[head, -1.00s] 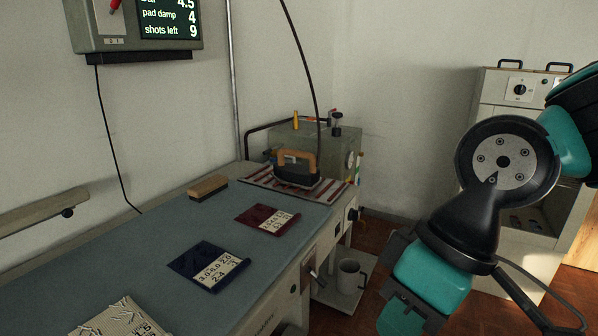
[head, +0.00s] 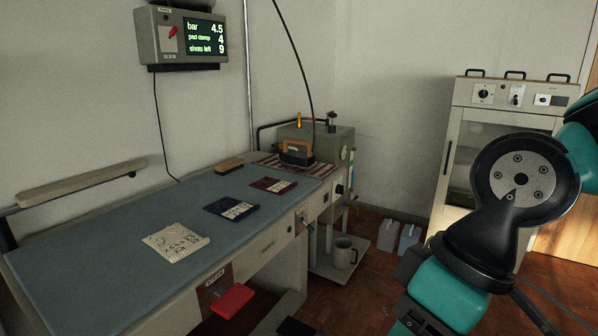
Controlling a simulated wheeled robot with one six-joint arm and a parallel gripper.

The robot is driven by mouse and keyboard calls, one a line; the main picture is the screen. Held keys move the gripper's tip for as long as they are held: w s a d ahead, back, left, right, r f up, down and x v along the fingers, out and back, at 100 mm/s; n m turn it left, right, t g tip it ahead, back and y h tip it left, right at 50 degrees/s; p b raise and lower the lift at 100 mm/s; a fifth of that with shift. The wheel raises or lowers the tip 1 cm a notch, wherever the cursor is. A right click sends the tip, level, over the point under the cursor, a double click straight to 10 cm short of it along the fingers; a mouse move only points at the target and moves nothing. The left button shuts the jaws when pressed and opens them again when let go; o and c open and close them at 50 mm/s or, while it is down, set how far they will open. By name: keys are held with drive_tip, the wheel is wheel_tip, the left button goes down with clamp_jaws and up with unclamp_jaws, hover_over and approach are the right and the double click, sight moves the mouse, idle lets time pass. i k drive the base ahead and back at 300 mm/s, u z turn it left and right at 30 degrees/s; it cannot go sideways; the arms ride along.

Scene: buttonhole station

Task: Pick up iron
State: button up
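The iron (head: 297,153), dark with a tan-orange handle, stands on a red-and-white striped pad (head: 322,170) at the far right end of the ironing table. A thin dark cable or hose rises behind it. My arm fills the lower right of the head view, well apart from the iron. Its fingertips are not visible, so my gripper cannot be seen as open or shut.
The blue-grey table (head: 120,213) holds a cream folded piece (head: 175,242), a navy one (head: 231,208), a maroon one (head: 273,185) and a brush (head: 229,166). A grey boiler box (head: 335,142) stands behind the iron. A mug (head: 344,254) sits on a low shelf. A cabinet (head: 462,140) stands right.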

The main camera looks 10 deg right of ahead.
sight(297, 159)
drive_tip(key=z, duration=0.8)
drive_tip(key=i, duration=2.25)
drive_tip(key=u, duration=1.5)
drive_tip(key=i, duration=0.7)
drive_tip(key=u, duration=0.7)
